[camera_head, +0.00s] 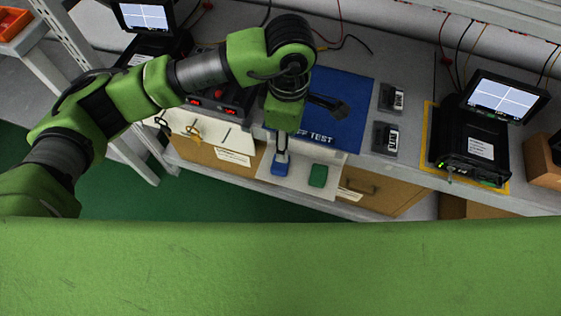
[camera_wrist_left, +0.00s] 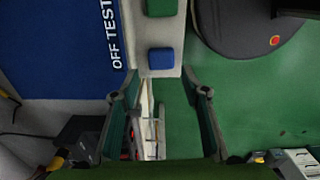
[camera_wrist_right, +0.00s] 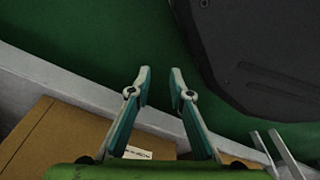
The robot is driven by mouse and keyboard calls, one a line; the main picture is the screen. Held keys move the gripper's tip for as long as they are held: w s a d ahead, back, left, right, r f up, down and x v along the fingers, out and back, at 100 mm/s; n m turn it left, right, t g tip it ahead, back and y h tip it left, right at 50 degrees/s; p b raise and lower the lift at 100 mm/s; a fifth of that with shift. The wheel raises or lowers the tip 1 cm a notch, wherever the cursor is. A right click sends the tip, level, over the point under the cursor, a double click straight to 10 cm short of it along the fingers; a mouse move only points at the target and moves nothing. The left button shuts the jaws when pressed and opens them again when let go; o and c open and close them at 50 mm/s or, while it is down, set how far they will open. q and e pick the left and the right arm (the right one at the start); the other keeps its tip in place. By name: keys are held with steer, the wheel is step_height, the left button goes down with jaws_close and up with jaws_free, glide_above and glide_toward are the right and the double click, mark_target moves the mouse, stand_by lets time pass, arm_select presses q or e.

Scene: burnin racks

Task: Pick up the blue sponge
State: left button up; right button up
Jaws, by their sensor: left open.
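The blue sponge (camera_head: 280,169) lies on a pale strip (camera_head: 299,176) at the front edge of the bench. In the left wrist view the blue sponge (camera_wrist_left: 161,58) shows just beyond the fingertips, roughly centred between them. My left gripper (camera_wrist_left: 161,75) is open and empty; in the head view it points down over the sponge and partly covers it. I cannot tell the exact height gap. My right gripper (camera_wrist_right: 160,72) is open with nothing between its fingers, and it is out of the head view.
A green sponge (camera_head: 318,176) lies right of the blue one. Behind is a blue OFF TEST mat (camera_head: 345,110) with a dark tool (camera_head: 330,106). Two small labelled modules (camera_head: 385,138) and a black device with a screen (camera_head: 468,145) stand to the right. Drawers (camera_head: 375,192) are below.

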arm_select(q)
glide_above(280, 164)
steer(key=d, duration=0.1)
steer(key=f, duration=0.4)
steer(key=shift+w+d+f, duration=0.1)
steer(key=shift+w+f, duration=0.2)
steer(key=shift+f, duration=0.1)
steer(key=shift+a+f, duration=0.2)
steer(key=shift+f, duration=0.7)
steer(key=shift+a+f, duration=0.15)
steer(key=shift+f, duration=0.7)
steer(key=shift+a+f, duration=0.2)
steer(key=shift+f, duration=0.7)
steer(key=c, duration=0.5)
